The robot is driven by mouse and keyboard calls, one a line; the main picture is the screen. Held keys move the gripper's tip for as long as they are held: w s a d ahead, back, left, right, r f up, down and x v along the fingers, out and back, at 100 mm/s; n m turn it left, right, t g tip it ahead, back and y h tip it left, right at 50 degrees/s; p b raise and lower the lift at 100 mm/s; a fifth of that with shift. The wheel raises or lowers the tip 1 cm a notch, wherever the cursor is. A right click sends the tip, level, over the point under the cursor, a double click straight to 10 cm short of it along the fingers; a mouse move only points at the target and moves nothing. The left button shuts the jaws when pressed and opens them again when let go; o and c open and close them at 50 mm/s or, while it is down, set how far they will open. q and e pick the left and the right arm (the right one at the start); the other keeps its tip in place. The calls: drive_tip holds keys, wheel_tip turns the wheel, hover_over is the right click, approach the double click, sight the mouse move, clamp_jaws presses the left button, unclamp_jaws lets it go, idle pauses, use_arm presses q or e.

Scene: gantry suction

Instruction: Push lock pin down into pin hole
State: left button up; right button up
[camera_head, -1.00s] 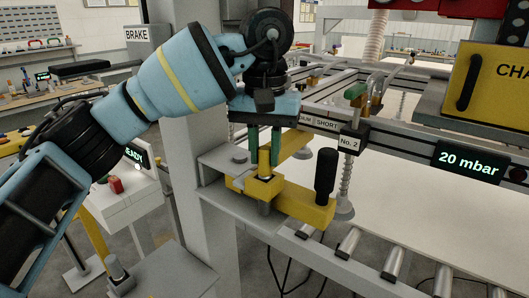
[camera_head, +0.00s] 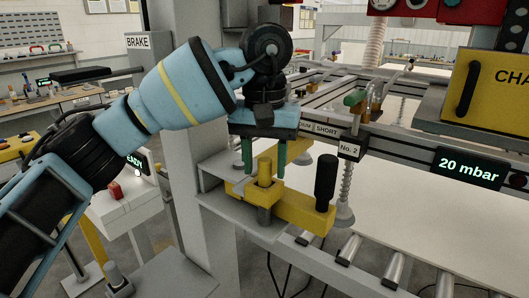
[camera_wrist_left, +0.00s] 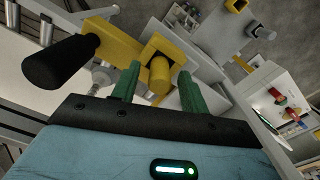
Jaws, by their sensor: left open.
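The lock pin (camera_head: 264,168) is a yellow cylinder standing upright in a yellow block on the clamp arm (camera_head: 300,207). Its upper end sticks up above the block. The pin hole is hidden beneath it. My left gripper (camera_head: 264,172) has green fingers, spread on either side of the pin with gaps to it. In the left wrist view, the pin's round end (camera_wrist_left: 160,75) shows between and just beyond the open fingertips. My right gripper is not in view.
A black handle (camera_head: 325,180) rises from the clamp arm, right of the pin. A grey post (camera_head: 205,190) stands close on the left. Behind are the gantry frame with a "No. 2" plate (camera_head: 350,149) and a "20 mbar" display (camera_head: 467,168). A white sheet (camera_head: 430,210) lies on rollers.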

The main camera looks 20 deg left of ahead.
use_arm(q)
wheel_tip(320, 180, up, 12)
drive_tip(key=shift+r, duration=0.15)
idle(0.5)
